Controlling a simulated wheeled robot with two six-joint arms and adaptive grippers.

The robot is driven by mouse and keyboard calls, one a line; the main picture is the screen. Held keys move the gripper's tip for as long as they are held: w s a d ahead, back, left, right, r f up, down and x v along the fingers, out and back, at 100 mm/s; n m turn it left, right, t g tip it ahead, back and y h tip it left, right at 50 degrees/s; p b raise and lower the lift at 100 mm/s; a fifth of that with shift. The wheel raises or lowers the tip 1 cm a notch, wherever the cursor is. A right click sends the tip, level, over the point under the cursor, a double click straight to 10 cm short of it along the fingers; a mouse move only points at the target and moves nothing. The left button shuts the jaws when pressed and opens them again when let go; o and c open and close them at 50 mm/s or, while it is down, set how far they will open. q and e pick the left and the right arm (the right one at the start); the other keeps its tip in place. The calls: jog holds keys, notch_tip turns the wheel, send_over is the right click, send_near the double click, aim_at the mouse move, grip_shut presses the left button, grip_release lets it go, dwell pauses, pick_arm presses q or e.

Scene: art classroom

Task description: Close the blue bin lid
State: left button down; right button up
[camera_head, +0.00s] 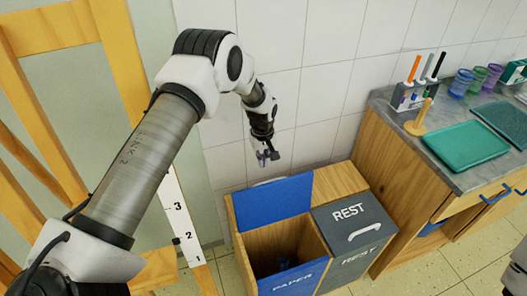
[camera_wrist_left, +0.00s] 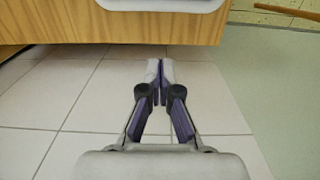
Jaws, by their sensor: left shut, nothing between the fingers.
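The blue bin (camera_head: 292,279) stands open on the floor, with "PAPER" on its front. Its blue lid (camera_head: 272,199) is raised at the back, and the dark inside of the bin shows. My left gripper (camera_head: 267,159) is shut and empty. It hangs above the raised lid, near the tiled wall, and looks apart from it. In the left wrist view the closed fingers (camera_wrist_left: 160,66) point at a wooden panel (camera_wrist_left: 110,32) with a pale, rounded piece at its top; the lid's blue face is not visible there. My right gripper is not in view.
A grey bin with a closed lid (camera_head: 352,220) marked "REST" stands right beside the blue one. A wooden cabinet with a grey top (camera_head: 430,147) stands further right, holding a green tray (camera_head: 465,147), cups and pens. A wooden easel (camera_head: 125,60) stands at left.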

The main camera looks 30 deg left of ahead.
aim_at(272, 199)
pick_arm(q)
jog(key=s+d+f+p, duration=0.2)
jog(key=f, duration=0.1)
jog(key=shift+s+d, duration=0.25)
jog(key=shift+d, duration=0.15)
jog(key=shift+f, duration=0.1)
